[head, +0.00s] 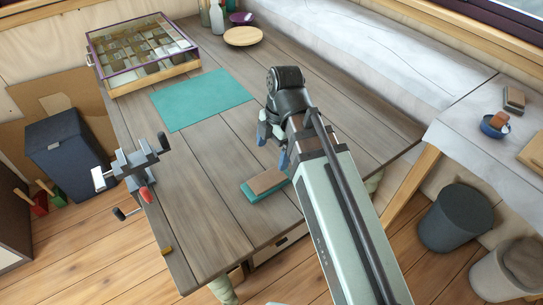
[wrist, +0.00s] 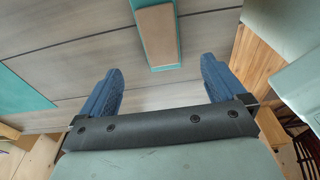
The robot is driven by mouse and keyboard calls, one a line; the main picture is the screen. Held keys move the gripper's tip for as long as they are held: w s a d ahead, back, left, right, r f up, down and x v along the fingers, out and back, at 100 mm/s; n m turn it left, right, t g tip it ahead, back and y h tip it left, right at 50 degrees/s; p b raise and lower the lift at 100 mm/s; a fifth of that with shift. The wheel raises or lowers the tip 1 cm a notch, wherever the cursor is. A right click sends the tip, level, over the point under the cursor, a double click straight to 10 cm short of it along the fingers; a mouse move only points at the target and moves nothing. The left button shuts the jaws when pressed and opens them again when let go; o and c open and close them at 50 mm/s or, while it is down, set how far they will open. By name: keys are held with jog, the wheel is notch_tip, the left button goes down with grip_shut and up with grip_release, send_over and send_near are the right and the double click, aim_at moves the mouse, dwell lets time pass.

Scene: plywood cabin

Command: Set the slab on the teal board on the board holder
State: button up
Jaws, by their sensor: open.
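A brown slab (head: 267,181) lies flat on a slightly larger teal board (head: 251,194) near the table's front right. In the wrist view, the slab (wrist: 158,36) and the teal rim around it (wrist: 178,66) show ahead of and between my fingers. My gripper (head: 273,147) is open and empty, with blue fingers spread above the table, behind the slab in the head view. The fingers (wrist: 162,75) do not touch the slab. I cannot tell for sure which thing is the board holder. A grey vise-like clamp (head: 130,167) sits at the table's left edge.
A flat teal mat (head: 203,99) lies mid-table. A glass-topped case (head: 142,52), a round wooden plate (head: 243,36) and bottles stand at the back. A bench with a blue bowl (head: 494,126) is at right. Bare planks (head: 205,165) lie left of the slab.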

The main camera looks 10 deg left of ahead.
jog(key=shift+o, duration=0.3)
jog(key=shift+r, duration=0.45)
jog(key=shift+d, duration=0.1)
jog(key=t+h, duration=0.3)
jog(key=h, duration=0.2)
send_near(266, 180)
jog(key=shift+s+d+f, duration=0.1)
jog(key=shift+s+f, duration=0.65)
jog(key=s+a+t+h, duration=0.4)
jog(key=s+a+t, duration=0.1)
jog(key=s+t, duration=0.1)
jog(key=x, duration=1.3)
jog(key=shift+w, duration=0.4)
